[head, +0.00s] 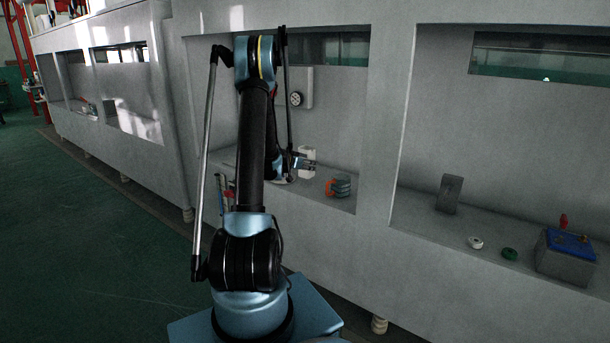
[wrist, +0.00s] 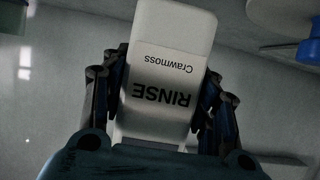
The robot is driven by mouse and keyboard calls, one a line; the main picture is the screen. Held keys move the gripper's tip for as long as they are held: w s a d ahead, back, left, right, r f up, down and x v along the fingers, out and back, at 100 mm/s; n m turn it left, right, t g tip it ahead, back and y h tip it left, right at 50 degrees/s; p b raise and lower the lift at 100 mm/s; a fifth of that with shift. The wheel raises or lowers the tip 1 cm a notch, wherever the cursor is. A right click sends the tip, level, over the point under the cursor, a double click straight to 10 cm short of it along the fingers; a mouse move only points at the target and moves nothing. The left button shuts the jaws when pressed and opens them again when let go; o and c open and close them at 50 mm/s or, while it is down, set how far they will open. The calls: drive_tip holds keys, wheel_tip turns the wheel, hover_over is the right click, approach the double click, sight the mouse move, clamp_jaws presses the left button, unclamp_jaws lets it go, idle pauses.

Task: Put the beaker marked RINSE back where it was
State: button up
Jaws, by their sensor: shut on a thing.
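The beaker marked RINSE (wrist: 168,65) is white, with "RINSE" and "Crawmoss" printed on it upside down in the wrist view. My gripper (wrist: 160,105) is shut on it, with a dark finger on each side. In the head view the white beaker (head: 307,160) shows at the end of my gripper (head: 303,163), inside the middle bay of the grey line. It looks roughly upright there. I cannot tell whether its base touches the bay floor. My arm hides part of the bay to the left of it.
A grey-teal object with an orange part (head: 340,187) stands just right of the beaker. A gauge (head: 296,99) is on the bay's back wall. The right bay holds a grey block (head: 449,193), a white ring (head: 475,243), a green ring (head: 510,254) and a blue-topped box (head: 567,257).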

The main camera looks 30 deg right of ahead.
sight(303, 171)
drive_tip(key=shift+f, duration=1.95)
drive_tip(key=o, duration=1.4)
